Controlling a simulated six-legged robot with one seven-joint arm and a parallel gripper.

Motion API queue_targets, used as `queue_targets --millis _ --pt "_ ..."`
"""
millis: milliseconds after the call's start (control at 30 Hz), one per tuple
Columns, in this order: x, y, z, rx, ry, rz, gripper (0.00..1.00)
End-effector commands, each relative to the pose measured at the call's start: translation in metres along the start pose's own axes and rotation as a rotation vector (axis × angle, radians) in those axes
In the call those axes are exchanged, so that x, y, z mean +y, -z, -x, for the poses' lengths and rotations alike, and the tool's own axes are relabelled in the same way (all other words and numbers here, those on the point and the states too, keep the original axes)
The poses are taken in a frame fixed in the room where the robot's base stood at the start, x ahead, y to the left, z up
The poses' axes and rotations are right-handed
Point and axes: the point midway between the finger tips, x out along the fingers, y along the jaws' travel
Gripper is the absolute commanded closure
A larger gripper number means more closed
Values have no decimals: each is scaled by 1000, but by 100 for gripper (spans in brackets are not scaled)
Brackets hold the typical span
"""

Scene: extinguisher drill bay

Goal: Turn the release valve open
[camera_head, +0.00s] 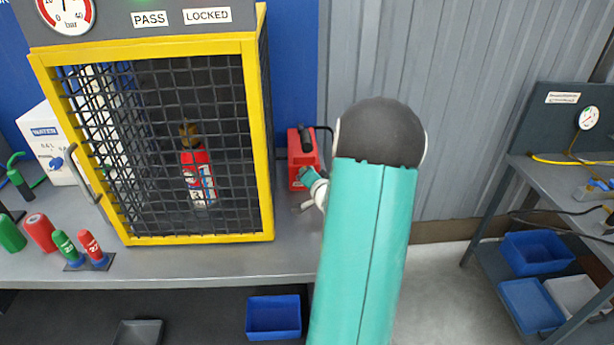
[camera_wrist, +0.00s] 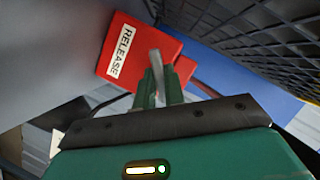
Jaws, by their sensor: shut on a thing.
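The release valve is a red box (camera_head: 299,150) on the bench, just right of the yellow-framed cage. In the wrist view the same red box (camera_wrist: 128,45) bears a white RELEASE label. A grey lever (camera_wrist: 157,60) stands out in front of the box. My gripper (camera_wrist: 160,88) is shut on this lever, one green finger on each side of it. In the head view my gripper (camera_head: 309,178) is at the front of the box, partly hidden by my teal arm. The lever's exact angle is hard to tell.
The mesh cage (camera_head: 265,130) with a red extinguisher (camera_head: 197,172) inside stands close on the left. A gauge (camera_head: 65,12) and PASS and LOCKED signs are above it. Colored cylinders (camera_head: 66,247) stand at the bench's left. A blue bin (camera_head: 273,317) is below.

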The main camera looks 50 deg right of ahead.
Motion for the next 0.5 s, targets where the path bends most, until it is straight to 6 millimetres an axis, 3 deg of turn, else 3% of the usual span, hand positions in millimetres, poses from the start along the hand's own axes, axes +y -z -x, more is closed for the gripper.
queue_targets --millis 300,333,433,500 --pt "1 1 0 3 -2 1 100" --pt "1 1 0 3 -2 1 87" --pt "0 1 0 2 -1 1 68" --pt "0 1 0 2 -1 1 67"
